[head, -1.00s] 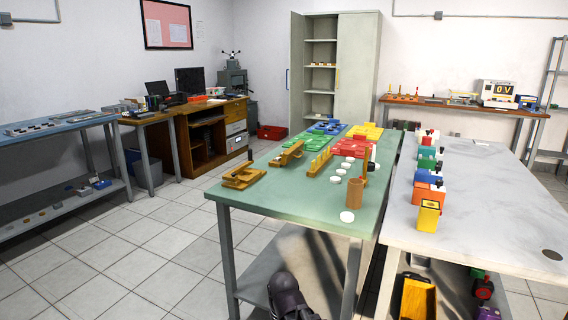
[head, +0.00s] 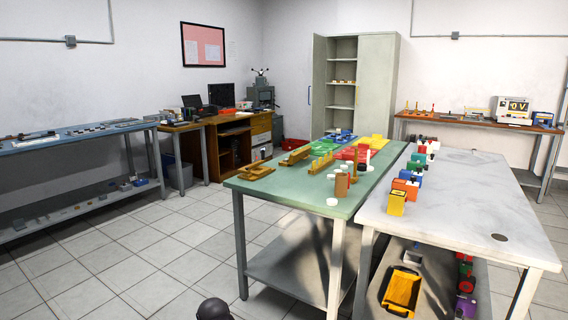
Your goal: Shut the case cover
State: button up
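I cannot pick out with certainty a case with a cover in this head view. A dark rounded part at the bottom edge looks like a piece of my own arm. My gripper's fingers do not show. The green table (head: 270,194) holds small tan wooden pieces (head: 256,172), a longer tan piece (head: 295,156), and red, blue, green and yellow items towards its far end. These are too small to tell whether any is a case standing open.
A white-grey table (head: 455,205) stands right of the green one, with coloured blocks (head: 396,203) along its left edge. A yellow bin (head: 402,291) is on its lower shelf. A blue-topped bench (head: 70,141) is at left. A tall cabinet (head: 380,95) stands behind. The tiled floor at left is clear.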

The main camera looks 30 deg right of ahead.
aim_at(303, 154)
jog(key=u, duration=0.45)
jog(key=i, duration=2.2)
jog(key=z, duration=0.5)
jog(key=i, duration=0.5)
jog(key=z, duration=0.8)
jog(key=i, duration=0.55)
jog(key=z, duration=0.3)
